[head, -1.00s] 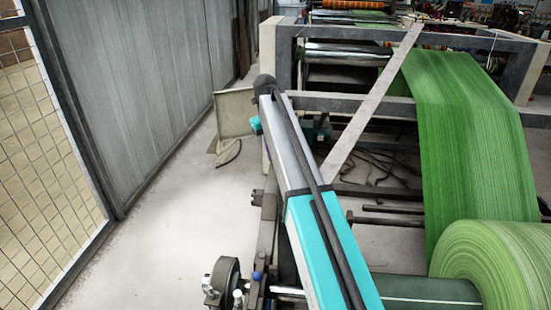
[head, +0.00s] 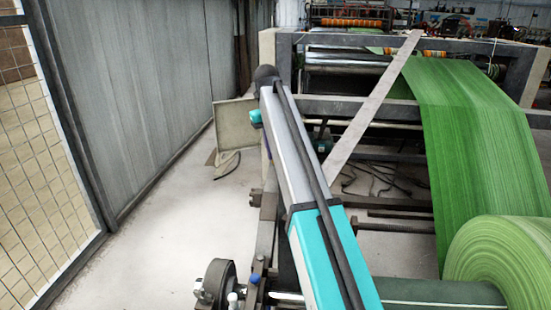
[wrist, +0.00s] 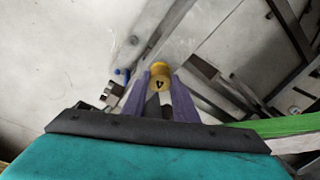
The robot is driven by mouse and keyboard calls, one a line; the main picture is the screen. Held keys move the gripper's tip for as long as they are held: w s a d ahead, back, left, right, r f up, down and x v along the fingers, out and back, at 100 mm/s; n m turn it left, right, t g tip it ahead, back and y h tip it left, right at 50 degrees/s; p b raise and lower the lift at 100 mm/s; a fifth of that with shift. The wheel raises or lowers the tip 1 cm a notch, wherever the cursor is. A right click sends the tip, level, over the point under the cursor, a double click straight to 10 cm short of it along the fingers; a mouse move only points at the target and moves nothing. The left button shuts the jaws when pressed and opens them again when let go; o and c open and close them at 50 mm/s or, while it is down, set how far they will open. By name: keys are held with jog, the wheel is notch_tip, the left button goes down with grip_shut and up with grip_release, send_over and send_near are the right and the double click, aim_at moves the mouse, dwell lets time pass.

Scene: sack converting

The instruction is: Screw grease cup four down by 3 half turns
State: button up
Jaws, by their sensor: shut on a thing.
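Grease cup four (wrist: 159,82) is a small yellow cup with a dark 4 on its face, in the upper middle of the wrist view. My gripper (wrist: 159,79) has its two purple fingers on either side of the cup, shut on it. The cup's lower part and what it sits on are hidden. In the head view my arm reaches away over the machine's left side, and neither the fingers nor the cup can be seen.
A large green roll (head: 505,262) lies at the right, with its green web (head: 470,140) rising to the machine frame (head: 345,101). A slanting grey bar (head: 375,105) crosses beside my arm. Clear floor (head: 150,245) lies at the left, before a mesh fence (head: 35,170).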

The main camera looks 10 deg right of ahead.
jog(key=b, duration=0.3)
jog(key=shift+d, duration=0.1)
dwell(0.3)
jog(key=o, duration=1.1)
jog(key=shift+c, duration=0.2)
jog(key=shift+r, duration=0.1)
jog(key=shift+a+r, duration=0.15)
jog(key=shift+r, duration=0.6)
jog(key=shift+a+r, duration=0.1)
jog(key=shift+r, duration=0.65)
notch_tip(320, 180, up, 11)
jog(key=p, duration=1.1)
jog(key=shift+a+f, duration=0.2)
jog(key=shift+a, duration=0.2)
